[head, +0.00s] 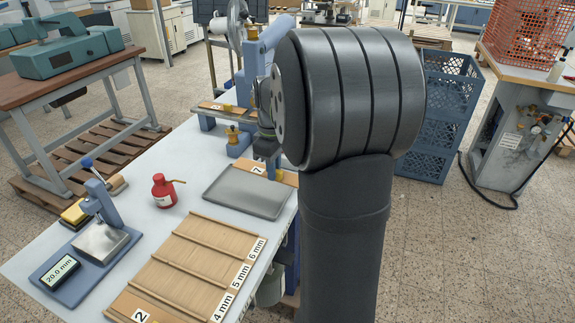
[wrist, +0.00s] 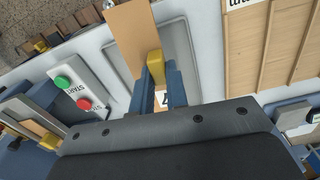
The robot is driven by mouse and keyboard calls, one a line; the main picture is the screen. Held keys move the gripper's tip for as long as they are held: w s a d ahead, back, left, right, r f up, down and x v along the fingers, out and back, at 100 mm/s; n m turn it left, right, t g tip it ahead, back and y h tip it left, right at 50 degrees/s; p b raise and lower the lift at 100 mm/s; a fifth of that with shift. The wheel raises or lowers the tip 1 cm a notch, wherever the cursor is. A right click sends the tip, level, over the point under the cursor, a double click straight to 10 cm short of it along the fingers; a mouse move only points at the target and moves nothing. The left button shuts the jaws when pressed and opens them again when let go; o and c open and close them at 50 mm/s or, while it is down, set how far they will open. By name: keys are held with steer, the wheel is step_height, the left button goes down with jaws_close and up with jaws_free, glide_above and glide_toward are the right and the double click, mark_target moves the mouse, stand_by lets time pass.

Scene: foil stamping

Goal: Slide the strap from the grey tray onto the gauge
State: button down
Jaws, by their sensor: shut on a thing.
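The strap (head: 242,164) is a flat tan strip with a label marked 7, across the far edge of the grey tray (head: 215,189). In the wrist view the strap (wrist: 132,30) runs over the tray (wrist: 184,55) and past its edge. I cannot tell whether the strap touches the tray. The gauge (head: 102,240), with a metal plate, a blue post and a 20.0 mm display, stands at the table's left, apart from my gripper.
A slatted wooden board (head: 190,262) marked 4 mm, 5 mm and 6 mm lies in front of the tray. A red bottle (head: 163,191) stands between tray and gauge. A blue press (head: 257,55) stands behind. A button box (wrist: 78,94) shows in the wrist view.

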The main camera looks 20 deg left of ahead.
steer(key=s+a+f, duration=0.1)
steer(key=s+a, duration=0.9)
steer(key=s, duration=0.5)
steer(key=s+a+f, duration=0.1)
steer(key=s+a, duration=0.9)
steer(key=s, duration=0.5)
steer(key=shift+s+a+f+n, duration=0.2)
steer(key=shift+a+f+n, duration=0.1)
steer(key=shift+n, duration=0.1)
steer(key=shift+d, duration=0.1)
steer(key=shift+f, duration=2.15)
steer(key=shift+a, duration=4.95)
steer(key=shift+a+r, duration=0.1)
steer(key=shift+a, duration=0.15)
steer(key=shift+a+r, duration=0.1)
